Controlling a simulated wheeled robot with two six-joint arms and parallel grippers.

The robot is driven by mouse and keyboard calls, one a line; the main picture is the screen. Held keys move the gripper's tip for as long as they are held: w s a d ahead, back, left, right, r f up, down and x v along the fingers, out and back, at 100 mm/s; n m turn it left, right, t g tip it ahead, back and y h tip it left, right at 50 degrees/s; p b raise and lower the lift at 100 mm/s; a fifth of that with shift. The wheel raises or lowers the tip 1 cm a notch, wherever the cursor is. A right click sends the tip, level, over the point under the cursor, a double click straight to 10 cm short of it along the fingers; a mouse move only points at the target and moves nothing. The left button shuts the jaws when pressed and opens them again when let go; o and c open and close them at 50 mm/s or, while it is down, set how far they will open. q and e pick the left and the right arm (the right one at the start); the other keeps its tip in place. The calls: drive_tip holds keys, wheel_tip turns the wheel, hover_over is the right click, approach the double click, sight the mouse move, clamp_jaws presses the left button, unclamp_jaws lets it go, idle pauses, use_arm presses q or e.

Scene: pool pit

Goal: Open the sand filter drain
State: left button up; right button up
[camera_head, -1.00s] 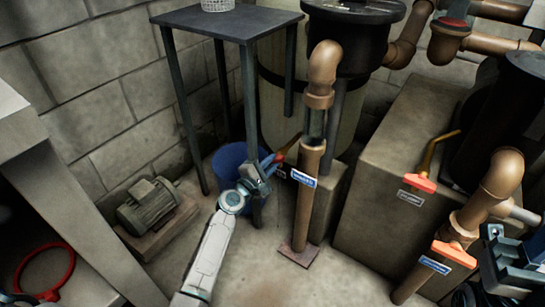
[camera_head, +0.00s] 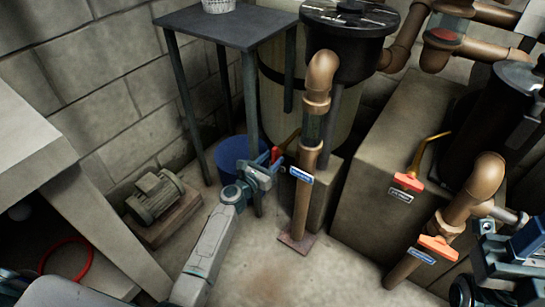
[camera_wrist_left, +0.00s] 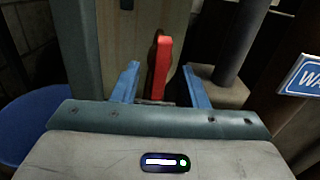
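The sand filter, a tan tank (camera_head: 346,100) with a black top, stands behind a brown pipe in the head view. A thin yellow drain pipe (camera_head: 290,138) comes out low beside it and carries a red handle (camera_head: 276,155). My left gripper (camera_head: 270,165) is at this handle. In the left wrist view the red handle (camera_wrist_left: 162,68) stands upright between the two blue fingers of my left gripper (camera_wrist_left: 162,88), with gaps on both sides. The fingers are open. My right gripper (camera_head: 515,258) shows partly at the right edge, away from the drain; its fingers are unclear.
A dark table (camera_head: 228,27) stands over a blue bucket (camera_head: 232,157), its front leg close to my left gripper. A brown pipe (camera_head: 305,195) with a blue label rises just right. Other orange handles (camera_head: 408,181) sit further right. A motor (camera_head: 154,198) lies left.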

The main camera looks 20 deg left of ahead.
use_arm(q)
drive_tip(key=p+v, duration=0.1)
drive_tip(key=v, duration=0.6)
idle(0.4)
drive_tip(key=shift+r, duration=0.1)
idle(1.2)
